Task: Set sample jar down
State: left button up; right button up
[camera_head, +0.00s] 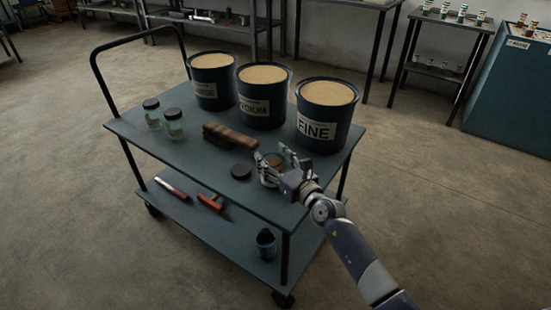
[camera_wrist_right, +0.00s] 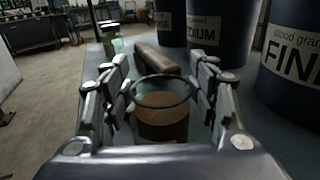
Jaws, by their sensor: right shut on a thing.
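The sample jar (camera_head: 270,180) is an open glass jar with brown contents, near the front edge of the cart's top shelf (camera_head: 208,164). My right gripper (camera_head: 271,169) is shut on it, one finger on each side. In the right wrist view the jar (camera_wrist_right: 163,112) stands upright between the fingers (camera_wrist_right: 163,95), its rim open and brown grains inside. I cannot tell whether its base touches the shelf. My left gripper is not in view.
Three dark buckets of grain stand along the back, the nearest labelled FINE (camera_head: 322,130). A brush (camera_head: 230,137) and two lidded jars (camera_head: 173,123) stand further left. The lower shelf (camera_head: 225,227) holds red-handled tools and a dark can (camera_head: 266,243). The shelf's front left is clear.

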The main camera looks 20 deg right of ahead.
jog(key=o, duration=1.6)
jog(key=shift+c, duration=0.2)
